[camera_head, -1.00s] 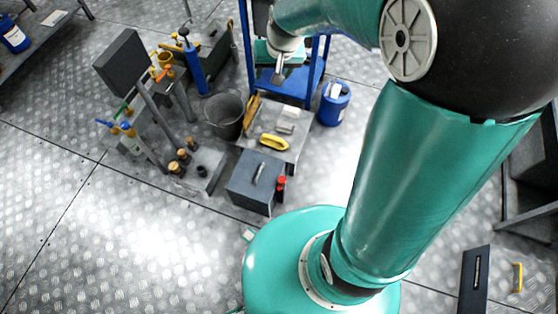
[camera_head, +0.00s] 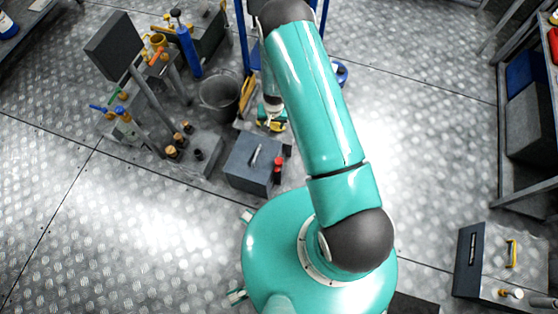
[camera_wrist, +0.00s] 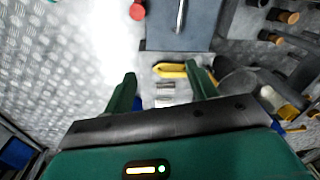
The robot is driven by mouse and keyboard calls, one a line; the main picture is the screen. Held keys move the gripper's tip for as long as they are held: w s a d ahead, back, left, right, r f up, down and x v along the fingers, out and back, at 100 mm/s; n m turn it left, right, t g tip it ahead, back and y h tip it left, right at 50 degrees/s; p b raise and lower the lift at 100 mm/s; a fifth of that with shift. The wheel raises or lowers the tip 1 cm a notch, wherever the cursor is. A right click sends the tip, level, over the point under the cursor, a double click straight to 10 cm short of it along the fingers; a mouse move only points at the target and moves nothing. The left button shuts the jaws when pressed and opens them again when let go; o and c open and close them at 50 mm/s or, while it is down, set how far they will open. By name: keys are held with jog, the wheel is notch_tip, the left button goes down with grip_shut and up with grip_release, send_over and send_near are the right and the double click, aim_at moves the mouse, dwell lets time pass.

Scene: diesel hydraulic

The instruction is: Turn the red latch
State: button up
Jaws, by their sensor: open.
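A small red part (camera_head: 278,164), which looks like the red latch, is at the right side of a dark grey box (camera_head: 250,172) with a bar handle on top. In the wrist view the red latch (camera_wrist: 137,10) is at the top edge, partly cut off, beside the grey box (camera_wrist: 165,28). My gripper (camera_wrist: 162,74) is open with its two green fingers apart and nothing held. In the head view my gripper (camera_head: 271,117) is just behind the box, partly hidden by my arm. The fingers are apart from the latch.
A yellow object (camera_wrist: 170,70) lies beyond my fingertips in the wrist view. A dark bucket (camera_head: 219,92) and a stand with valves (camera_head: 140,105) are left of the box. Shelving stands at the right. Open metal floor lies right of my arm.

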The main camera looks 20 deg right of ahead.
send_over(279, 161)
notch_tip(279, 161, down, 12)
jog(key=shift+m+g+h, duration=0.3)
jog(key=shift+g, duration=0.1)
notch_tip(279, 161, down, 13)
jog(key=shift+w+f, duration=0.1)
jog(key=shift+c, duration=0.5)
jog(key=c, duration=0.9)
